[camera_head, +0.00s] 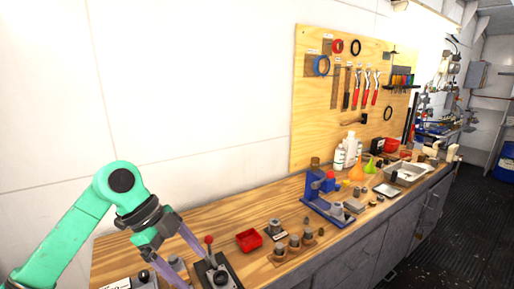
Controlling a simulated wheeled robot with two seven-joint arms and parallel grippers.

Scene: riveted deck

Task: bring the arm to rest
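My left arm comes in from the left in green, bent at the elbow. Its gripper (196,270) points down over the near left end of the wooden workbench (222,218). The two pale purple fingers are spread apart, and I see nothing held between them. The finger nearer the right edge is close beside a dark plate (233,279) with a red-knobbed lever (209,240); I cannot tell if they touch. A small grey part (175,262) shows between the fingers, beyond or below them. My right gripper is not in view.
A red bin (249,240), several metal cylinders (279,254) and a blue vise-like tool (317,190) stand along the bench. A pegboard (345,120) with tools hangs on the white wall. The dark floor (455,230) at right is clear.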

